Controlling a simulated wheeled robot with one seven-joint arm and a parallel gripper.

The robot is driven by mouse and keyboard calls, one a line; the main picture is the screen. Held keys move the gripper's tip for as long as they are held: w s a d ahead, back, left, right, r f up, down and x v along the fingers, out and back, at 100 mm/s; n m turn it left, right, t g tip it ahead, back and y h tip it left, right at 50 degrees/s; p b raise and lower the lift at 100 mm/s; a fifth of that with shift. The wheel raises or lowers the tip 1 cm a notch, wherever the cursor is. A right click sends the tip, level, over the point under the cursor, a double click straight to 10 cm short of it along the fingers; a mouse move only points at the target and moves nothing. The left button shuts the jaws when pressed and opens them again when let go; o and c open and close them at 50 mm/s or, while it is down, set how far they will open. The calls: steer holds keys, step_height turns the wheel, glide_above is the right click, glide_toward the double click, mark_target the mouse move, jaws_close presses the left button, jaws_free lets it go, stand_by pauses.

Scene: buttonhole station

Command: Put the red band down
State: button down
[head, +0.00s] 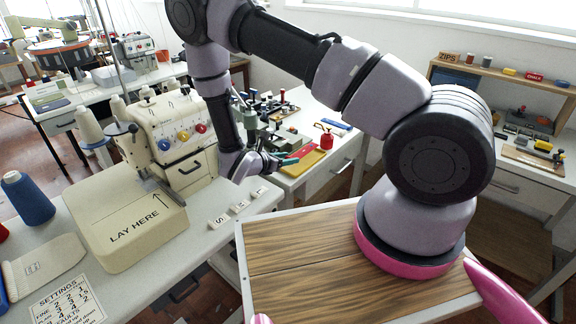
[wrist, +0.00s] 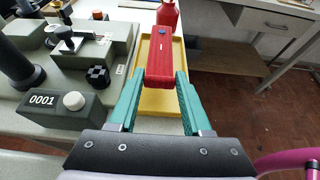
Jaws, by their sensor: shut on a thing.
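In the wrist view my gripper (wrist: 163,78) has its teal fingers shut on the red band (wrist: 162,58), a red block-like piece with a small blue mark on top. The band is held across the fingertips, over the yellow tray (wrist: 160,103). I cannot tell how high it is above the tray. In the head view my gripper (head: 287,161) is beside the yellow tray (head: 304,163) on the far bench.
A red bottle (wrist: 167,14) stands at the tray's far end. A grey-green machine (wrist: 68,104) with a 0001 counter and white knob is close on the left. The bench edge and floor (wrist: 240,110) lie to the right. A cream sewing machine (head: 170,140) stands nearer in the head view.

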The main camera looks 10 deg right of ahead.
mark_target(288, 171)
steer(key=shift+f, duration=1.5)
steer(key=c, duration=0.6)
jaws_free()
steer(key=shift+f, duration=0.1)
